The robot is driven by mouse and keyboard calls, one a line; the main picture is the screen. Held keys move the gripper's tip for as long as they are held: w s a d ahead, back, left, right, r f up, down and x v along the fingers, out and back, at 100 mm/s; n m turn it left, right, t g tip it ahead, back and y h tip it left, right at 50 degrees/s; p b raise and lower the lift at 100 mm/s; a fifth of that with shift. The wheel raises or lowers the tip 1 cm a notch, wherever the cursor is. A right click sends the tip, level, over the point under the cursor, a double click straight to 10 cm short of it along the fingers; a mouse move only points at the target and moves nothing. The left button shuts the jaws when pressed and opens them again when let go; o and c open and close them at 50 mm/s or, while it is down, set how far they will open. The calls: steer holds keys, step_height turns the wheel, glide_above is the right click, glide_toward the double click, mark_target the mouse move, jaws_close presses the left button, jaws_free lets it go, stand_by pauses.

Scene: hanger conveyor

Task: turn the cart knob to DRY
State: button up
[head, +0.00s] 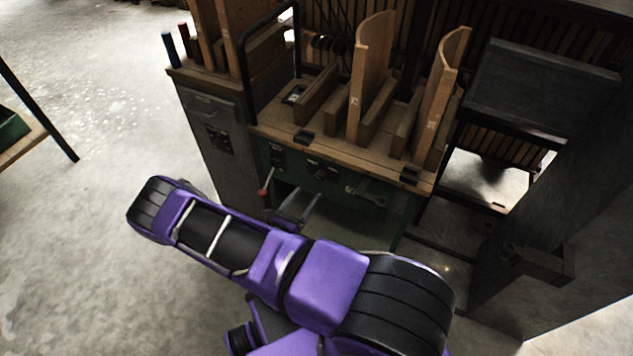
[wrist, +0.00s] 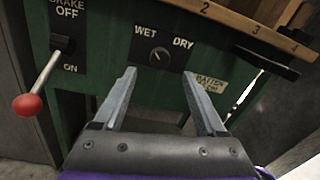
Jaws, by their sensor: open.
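The cart knob (wrist: 159,56) is a small dark round knob on a black plate between the words WET and DRY, in the wrist view. Its light mark seems to lean to the upper left, toward WET. My gripper (wrist: 160,88) is open and empty, its two grey fingers pointing at the panel below and to either side of the knob, apart from it. In the head view my gripper (head: 300,207) is in front of the green cart panel (head: 335,180); the knob is too small there to read.
A brake lever with a red ball (wrist: 27,105) sticks out left of the knob, by BRAKE OFF and ON. A wooden top (head: 370,155) with upright curved boards overhangs the panel. A grey cabinet (head: 215,140) stands left. Open floor lies left.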

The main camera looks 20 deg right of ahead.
mark_target(319, 178)
steer(key=x, duration=0.6)
steer(key=shift+w+d, duration=0.25)
steer(key=shift+d, duration=0.1)
jaws_close()
